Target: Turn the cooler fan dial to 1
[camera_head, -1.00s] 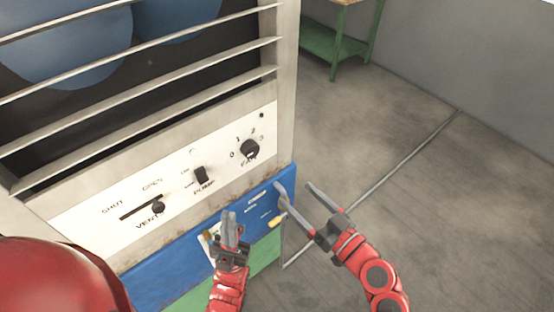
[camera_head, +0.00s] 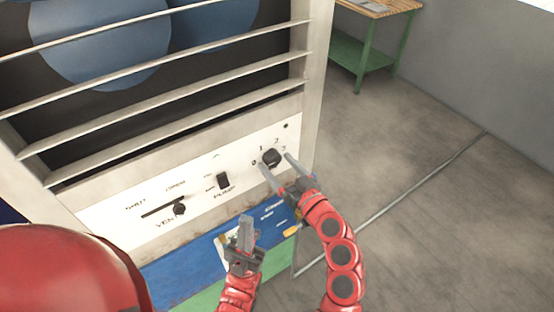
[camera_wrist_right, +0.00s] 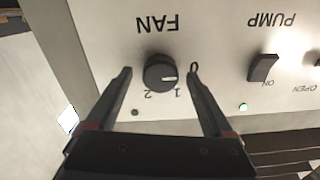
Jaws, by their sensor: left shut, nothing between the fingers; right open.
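The fan dial (camera_head: 271,157) is a round black knob on the white control panel (camera_head: 115,211). In the right wrist view the dial (camera_wrist_right: 160,72) shows a white mark on the side of the 0 and 1; I cannot tell exactly where it points. My right gripper (camera_head: 276,163) is open at the dial. In the right wrist view its fingers (camera_wrist_right: 160,73) stand on either side of the knob, with gaps visible between them and it. My left gripper (camera_head: 246,222) is shut and empty, below the panel in front of the blue strip.
The black pump switch (camera_head: 223,180) and vent slider (camera_head: 179,209) sit left of the dial. Metal louvres (camera_head: 170,108) are above the panel. A green-legged bench (camera_head: 362,62) stands at the back right. The floor (camera_head: 430,215) to the right is clear.

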